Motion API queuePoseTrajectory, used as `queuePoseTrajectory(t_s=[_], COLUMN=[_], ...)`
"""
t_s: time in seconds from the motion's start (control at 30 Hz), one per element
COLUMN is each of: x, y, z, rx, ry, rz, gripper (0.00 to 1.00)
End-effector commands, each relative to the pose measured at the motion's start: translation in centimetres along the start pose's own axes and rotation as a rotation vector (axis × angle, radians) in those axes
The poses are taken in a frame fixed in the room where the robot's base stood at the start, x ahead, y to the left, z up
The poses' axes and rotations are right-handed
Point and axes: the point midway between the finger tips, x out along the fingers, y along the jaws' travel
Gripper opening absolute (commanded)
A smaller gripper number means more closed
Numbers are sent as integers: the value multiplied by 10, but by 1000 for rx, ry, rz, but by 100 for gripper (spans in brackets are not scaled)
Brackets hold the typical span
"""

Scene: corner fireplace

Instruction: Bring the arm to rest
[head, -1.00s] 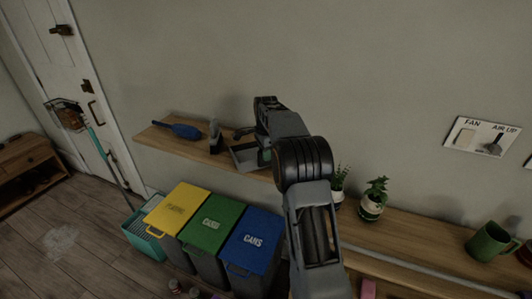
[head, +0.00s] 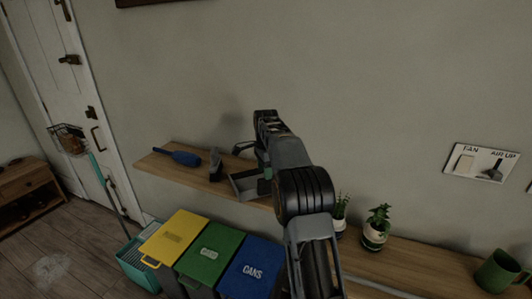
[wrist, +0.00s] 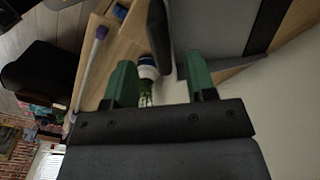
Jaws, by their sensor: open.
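My arm (head: 302,190) rises from the bottom of the head view and bends over toward the wall shelf. In the head view my gripper is mostly hidden behind the arm links; only a bit of green shows. In the wrist view my gripper (wrist: 160,78) shows two green fingers spread apart, with nothing held between them. A small potted plant (wrist: 147,70) appears beyond the gap between the fingers, apart from them.
The wooden shelf (head: 222,187) holds a blue brush (head: 178,157). Yellow (head: 174,236), green (head: 210,254) and blue (head: 252,266) lidded bins stand below. A plant (head: 377,225) and a green mug (head: 498,271) stand right.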

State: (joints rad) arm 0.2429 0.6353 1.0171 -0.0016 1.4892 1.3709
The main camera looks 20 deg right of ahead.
Motion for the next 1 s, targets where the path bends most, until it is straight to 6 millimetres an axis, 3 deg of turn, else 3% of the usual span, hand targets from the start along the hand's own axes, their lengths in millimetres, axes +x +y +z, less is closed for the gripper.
queuePoseTrajectory(t_s=[0.2,0.5,0.73,0.87,1.0], x=[-46,-81,-86,-85,-44], y=[-1,0,0,-7,-12], z=[0,0,0,-1,-2], rx=[0,0,-19,-130,-372], ry=[1,0,0,10,12], rz=[-3,-1,0,-37,-29], gripper=[51,51,51,51,51])
